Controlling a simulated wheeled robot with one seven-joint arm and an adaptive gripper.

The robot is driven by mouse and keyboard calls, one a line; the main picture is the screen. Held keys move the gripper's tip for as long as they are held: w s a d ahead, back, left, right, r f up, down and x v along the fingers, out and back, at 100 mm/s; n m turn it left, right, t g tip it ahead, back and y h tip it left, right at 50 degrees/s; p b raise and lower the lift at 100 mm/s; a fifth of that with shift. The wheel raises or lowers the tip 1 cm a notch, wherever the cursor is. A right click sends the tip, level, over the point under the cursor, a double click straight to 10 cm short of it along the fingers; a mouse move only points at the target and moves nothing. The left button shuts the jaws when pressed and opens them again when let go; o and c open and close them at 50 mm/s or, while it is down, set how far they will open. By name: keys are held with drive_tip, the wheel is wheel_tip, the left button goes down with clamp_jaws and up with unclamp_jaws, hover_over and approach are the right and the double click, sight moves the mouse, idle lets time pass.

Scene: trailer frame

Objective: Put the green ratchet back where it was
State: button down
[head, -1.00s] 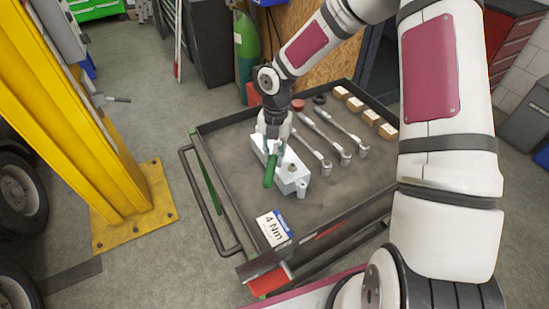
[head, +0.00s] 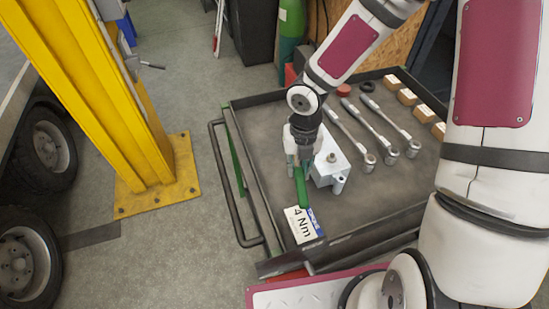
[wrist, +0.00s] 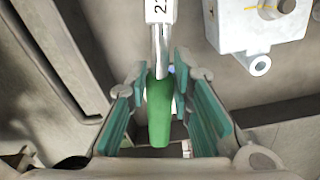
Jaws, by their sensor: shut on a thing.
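The green ratchet has a green handle (head: 302,190) that hangs at my gripper (head: 300,163), low at the left part of the cart tray. In the wrist view the green handle (wrist: 159,110) lies between the teal finger pads of my gripper (wrist: 164,118). Its metal shaft (wrist: 160,35) carries a white label, partly cut off, that starts with a 2. The far end of the ratchet is out of that view. My gripper is shut on the ratchet, left of the grey metal block (head: 328,172). I cannot tell whether the ratchet touches the tray (head: 375,200).
Three silver ratchets (head: 372,122) lie side by side right of the block. Wooden blocks (head: 407,97) line the tray's right edge. A "4 Nm" card (head: 302,226) lies at the near left corner. A cart handle (head: 232,190) and yellow post (head: 120,110) stand left.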

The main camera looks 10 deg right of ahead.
drive_tip(key=s+f+n+b, duration=0.1)
drive_tip(key=s+a+f+n+b, duration=0.1)
drive_tip(key=s, duration=0.1)
drive_tip(key=s+f+b, duration=0.1)
drive_tip(key=shift+s+a+f+n+t, duration=0.15)
drive_tip(key=shift+a+f+n+t, duration=0.05)
drive_tip(key=shift+a+n+t, duration=0.2)
hover_over(276, 163)
drive_tip(key=shift+s+f+p, duration=0.1)
drive_tip(key=shift+f+p, duration=0.25)
drive_tip(key=shift+f, duration=0.4)
drive_tip(key=shift+d+f, duration=0.1)
drive_tip(key=shift+f, duration=1.65)
drive_tip(key=c, duration=1.4)
unclamp_jaws()
drive_tip(key=shift+f, duration=0.15)
